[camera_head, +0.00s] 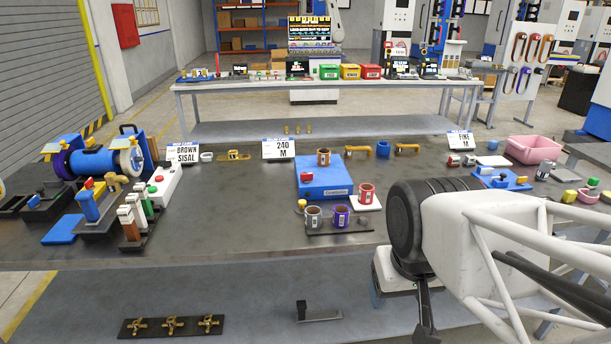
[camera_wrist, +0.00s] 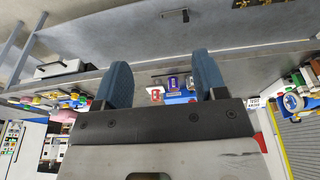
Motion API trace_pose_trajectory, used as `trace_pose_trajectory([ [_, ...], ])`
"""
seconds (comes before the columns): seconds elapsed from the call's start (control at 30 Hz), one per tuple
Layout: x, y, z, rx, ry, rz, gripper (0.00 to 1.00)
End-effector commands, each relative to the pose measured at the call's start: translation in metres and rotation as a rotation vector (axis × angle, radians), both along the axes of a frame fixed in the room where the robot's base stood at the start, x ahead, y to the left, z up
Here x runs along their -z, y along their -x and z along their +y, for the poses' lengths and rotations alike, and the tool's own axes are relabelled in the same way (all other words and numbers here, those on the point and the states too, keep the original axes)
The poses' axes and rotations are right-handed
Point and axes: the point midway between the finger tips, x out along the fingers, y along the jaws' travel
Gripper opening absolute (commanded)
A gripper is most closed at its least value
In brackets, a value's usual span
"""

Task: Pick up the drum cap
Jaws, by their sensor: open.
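A flat brass-coloured piece (camera_head: 233,155) lies near the back edge of the bench. I cannot tell which part is the drum cap. My gripper (camera_wrist: 160,62) is open, its two blue fingers apart with nothing held. In the head view it is at the bench's front edge, right of centre, far from the drum and partly hidden by my arm.
Several cups stand around a blue box (camera_head: 322,178) at mid-bench, including a purple cup (camera_head: 342,215). A pink bin (camera_head: 534,149) is at the right. Sign cards (camera_head: 278,149) line the back. A lower shelf holds a strip (camera_head: 170,326) with brass pieces.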

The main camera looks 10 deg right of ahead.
Motion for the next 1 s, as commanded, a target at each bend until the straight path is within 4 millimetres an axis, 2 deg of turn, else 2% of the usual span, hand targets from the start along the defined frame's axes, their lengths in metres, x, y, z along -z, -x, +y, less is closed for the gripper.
trace_pose_trajectory([
  [0.37, -0.001, -0.002, 0.0, -0.004, 0.001, 0.001, 0.61],
  [0.57, -0.006, -0.019, 0.001, -0.044, 0.006, 0.008, 0.61],
  [0.77, -0.017, -0.056, 0.005, -0.133, 0.016, 0.022, 0.61],
  [1.0, -0.027, -0.115, 0.01, -0.272, 0.03, 0.042, 0.61],
])
